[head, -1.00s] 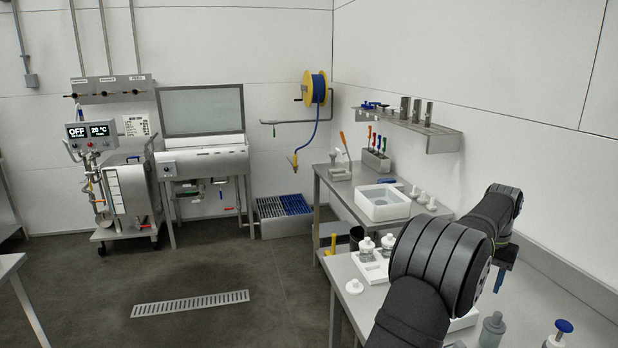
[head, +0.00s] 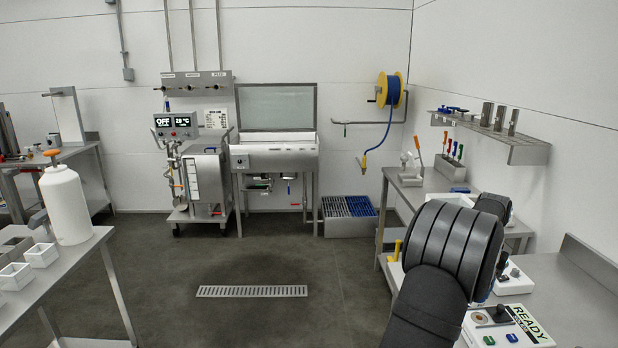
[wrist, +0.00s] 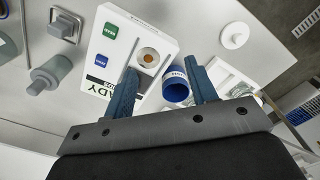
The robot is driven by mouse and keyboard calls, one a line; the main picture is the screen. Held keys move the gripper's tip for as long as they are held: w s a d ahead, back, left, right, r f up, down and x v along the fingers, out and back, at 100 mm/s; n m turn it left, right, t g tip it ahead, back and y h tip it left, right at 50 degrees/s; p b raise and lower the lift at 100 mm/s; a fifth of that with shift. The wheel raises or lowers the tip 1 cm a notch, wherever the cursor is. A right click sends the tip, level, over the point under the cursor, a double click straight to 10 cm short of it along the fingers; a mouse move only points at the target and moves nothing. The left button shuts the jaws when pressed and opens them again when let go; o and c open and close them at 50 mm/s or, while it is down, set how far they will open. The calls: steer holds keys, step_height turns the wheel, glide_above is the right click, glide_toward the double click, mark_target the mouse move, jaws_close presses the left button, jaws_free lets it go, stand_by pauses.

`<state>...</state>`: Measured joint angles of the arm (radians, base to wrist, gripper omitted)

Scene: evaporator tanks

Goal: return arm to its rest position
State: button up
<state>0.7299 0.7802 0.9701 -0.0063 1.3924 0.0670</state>
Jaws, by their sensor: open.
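My gripper (wrist: 160,70) is open in the wrist view, its two blue-grey fingers apart with nothing clasped. A round blue container (wrist: 176,90) shows between the fingers in the picture; how far below them it is, I cannot tell. A white device (wrist: 140,48) with green and blue buttons and a READY label lies beyond the left finger. In the head view, my black arm rises at the lower right and hides the gripper. The same white device (head: 508,328) shows just right of the arm.
The bench (head: 560,290) on the right has bare steel beside the device. A shelf (head: 490,135) hangs above it on the wall. A left table (head: 75,265) holds a white bottle (head: 66,205) and small white trays. The floor between, with a drain grate (head: 252,291), is clear.

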steer(key=w+a+f+n, duration=0.1)
steer(key=w+a, duration=0.3)
steer(key=a, duration=0.4)
steer(key=shift+w+f, duration=0.15)
steer(key=shift+a, duration=0.1)
steer(key=o, duration=1)
steer(key=shift+o, duration=0.3)
steer(key=s+d+r+m+t, duration=0.1)
steer(key=s+d+r+m, duration=0.3)
steer(key=s+d+r, duration=0.1)
steer(key=shift+d+r+t+h, duration=0.3)
steer(key=shift+d+r, duration=0.2)
steer(key=shift+d, duration=0.15)
steer(key=s+d+r+m+t+h, duration=0.2)
steer(key=s+d+r+m, duration=0.4)
steer(key=s+d+r, duration=0.15)
steer(key=x, duration=0.8)
steer(key=shift+a+f, duration=0.25)
steer(key=shift+f, duration=0.15)
